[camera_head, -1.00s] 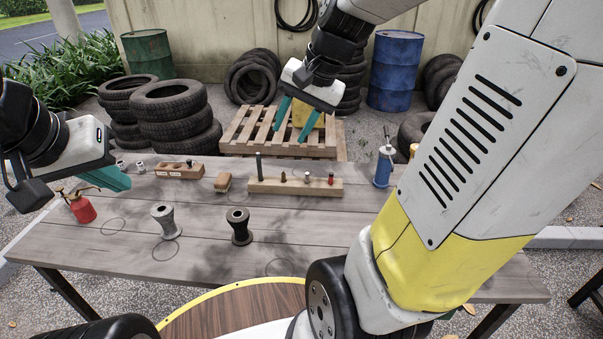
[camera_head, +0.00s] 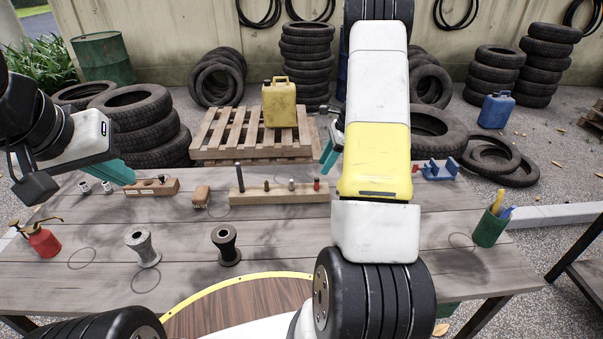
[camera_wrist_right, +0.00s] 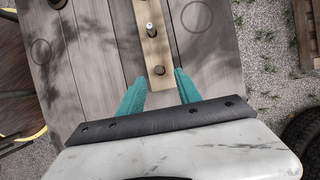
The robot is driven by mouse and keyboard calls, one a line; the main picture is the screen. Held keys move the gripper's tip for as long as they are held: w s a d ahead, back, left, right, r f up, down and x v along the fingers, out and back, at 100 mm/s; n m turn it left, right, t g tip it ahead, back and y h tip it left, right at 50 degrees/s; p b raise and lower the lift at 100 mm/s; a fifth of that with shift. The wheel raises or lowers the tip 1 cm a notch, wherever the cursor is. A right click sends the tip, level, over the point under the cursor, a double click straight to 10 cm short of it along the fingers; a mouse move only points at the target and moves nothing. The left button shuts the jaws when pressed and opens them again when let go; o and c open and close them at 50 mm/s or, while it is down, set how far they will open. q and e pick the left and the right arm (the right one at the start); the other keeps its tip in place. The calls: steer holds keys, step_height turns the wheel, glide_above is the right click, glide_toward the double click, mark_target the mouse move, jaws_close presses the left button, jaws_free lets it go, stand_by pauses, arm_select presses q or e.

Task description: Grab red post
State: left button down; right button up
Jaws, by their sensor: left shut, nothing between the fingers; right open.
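The red post (camera_head: 317,184) stands upright near the right end of a long wooden block (camera_head: 270,198), beside silver, brown and tall black posts. My right gripper (camera_head: 329,156) is open; one teal finger shows beyond the block's right end, and the arm hides the rest. In the right wrist view my open right gripper (camera_wrist_right: 160,88) has its fingers on either side of the wooden block (camera_wrist_right: 153,48). My left gripper (camera_head: 122,173) is shut and empty at the table's left.
Two spools (camera_head: 143,248) (camera_head: 226,244) stand on the table (camera_head: 190,278). A red oil can (camera_head: 42,240) is at left, and a small wooden block with holes (camera_head: 152,187) and a brush (camera_head: 201,196) are behind. A green cup (camera_head: 490,228) and blue tool (camera_head: 438,170) are at right.

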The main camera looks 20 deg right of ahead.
mark_target(317, 178)
steer(key=x, duration=0.7)
steer(key=shift+s+f, duration=0.15)
steer(key=shift+f, duration=0.1)
jaws_close()
